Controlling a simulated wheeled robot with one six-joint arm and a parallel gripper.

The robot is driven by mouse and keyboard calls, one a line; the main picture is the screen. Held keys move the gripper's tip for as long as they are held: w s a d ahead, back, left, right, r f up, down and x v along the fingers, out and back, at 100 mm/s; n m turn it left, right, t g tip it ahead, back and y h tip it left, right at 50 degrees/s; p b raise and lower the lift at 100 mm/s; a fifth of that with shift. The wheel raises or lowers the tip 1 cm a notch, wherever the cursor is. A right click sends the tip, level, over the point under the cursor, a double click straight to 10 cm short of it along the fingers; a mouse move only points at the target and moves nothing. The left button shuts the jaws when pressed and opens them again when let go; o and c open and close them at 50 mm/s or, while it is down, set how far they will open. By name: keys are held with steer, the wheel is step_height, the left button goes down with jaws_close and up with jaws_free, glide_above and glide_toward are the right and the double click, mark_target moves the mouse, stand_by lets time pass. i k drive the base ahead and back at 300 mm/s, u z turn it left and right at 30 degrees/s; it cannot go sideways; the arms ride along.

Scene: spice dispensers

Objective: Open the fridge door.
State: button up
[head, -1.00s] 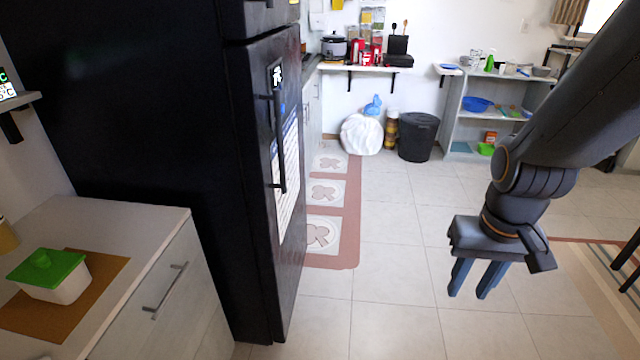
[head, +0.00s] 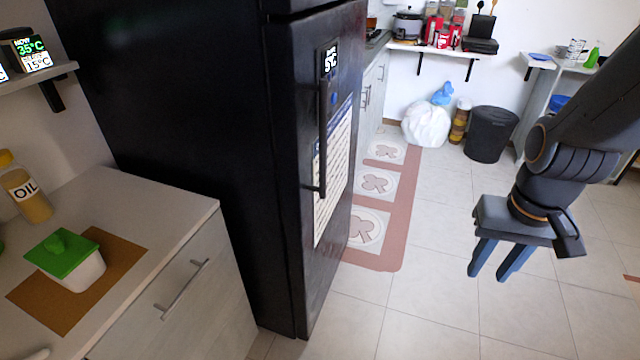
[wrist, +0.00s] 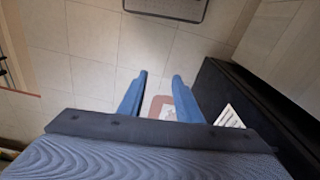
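The black fridge (head: 225,150) stands left of centre in the head view. Its door (head: 298,240) looks shut, with a long dark vertical handle (head: 323,140) on its front, a small display and a paper sheet. My gripper (head: 500,262) hangs to the right of the door, over the floor, well apart from the handle. Its two blue fingers are spread and hold nothing. In the wrist view the open fingers (wrist: 158,98) point over the floor. A dark surface with a white sheet at the right there looks like the fridge (wrist: 225,85); the handle cannot be made out.
A counter (head: 150,215) with a green-lidded box (head: 68,262) and an oil bottle (head: 26,190) stands left of the fridge. A patterned mat (head: 385,225) lies beside the door. A black bin (head: 490,135) and white bag (head: 426,124) stand behind. The tiled floor (head: 430,310) in front is clear.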

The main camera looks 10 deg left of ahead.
mark_target(291, 42)
steer(key=u, duration=0.4)
steer(key=i, duration=0.5)
steer(key=z, duration=0.1)
steer(key=k, duration=0.6)
steer(key=u, duration=0.7)
steer(key=i, duration=0.5)
